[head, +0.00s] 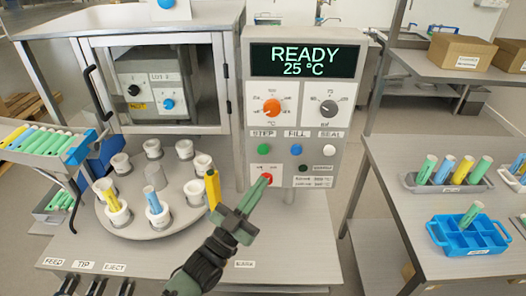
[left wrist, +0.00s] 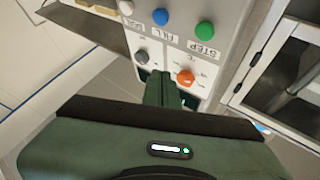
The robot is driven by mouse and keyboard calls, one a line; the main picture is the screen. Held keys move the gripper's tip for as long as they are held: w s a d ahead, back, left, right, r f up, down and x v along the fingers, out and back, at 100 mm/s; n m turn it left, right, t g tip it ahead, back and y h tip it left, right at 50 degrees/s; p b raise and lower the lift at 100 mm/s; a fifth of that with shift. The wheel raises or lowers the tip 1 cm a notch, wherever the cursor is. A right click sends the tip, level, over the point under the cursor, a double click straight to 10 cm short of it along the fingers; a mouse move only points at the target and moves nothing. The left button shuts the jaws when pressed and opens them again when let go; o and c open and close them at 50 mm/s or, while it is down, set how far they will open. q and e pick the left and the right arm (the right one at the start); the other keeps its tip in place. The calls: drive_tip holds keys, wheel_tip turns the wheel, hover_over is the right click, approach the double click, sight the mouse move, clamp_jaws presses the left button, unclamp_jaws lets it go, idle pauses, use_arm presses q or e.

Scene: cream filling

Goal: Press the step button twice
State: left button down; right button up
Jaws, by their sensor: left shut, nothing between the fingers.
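The green STEP button (head: 264,150) is on the upright control panel (head: 290,110), under the orange knob. It also shows in the left wrist view (left wrist: 205,30), which sees the panel upside down. My left gripper (head: 262,184) is shut and empty, in front of the lower panel in the head view. Its tips overlap the red button (head: 266,179), below and slightly right of the STEP button. In the left wrist view the shut fingers (left wrist: 163,88) appear between the two knobs, apart from the STEP button. I cannot tell if the tips touch the panel. My right gripper is not in view.
The display (head: 304,60) reads READY, 25 °C. The blue FILL button (head: 296,149) and white SEAL button (head: 328,153) are beside STEP. A round turntable (head: 150,226) with several cups stands left. A blue crate (head: 470,238) is on the right table.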

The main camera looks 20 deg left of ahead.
sight(263, 149)
use_arm(q)
drive_tip(key=w+a+b, duration=0.2)
drive_tip(key=w+b, duration=0.2)
drive_tip(key=w, duration=0.4)
drive_tip(key=shift+w+a, duration=0.25)
idle(1.9)
drive_tip(key=shift+w+a+b, duration=0.1)
drive_tip(key=shift+w+b, duration=0.25)
drive_tip(key=shift+w, duration=0.05)
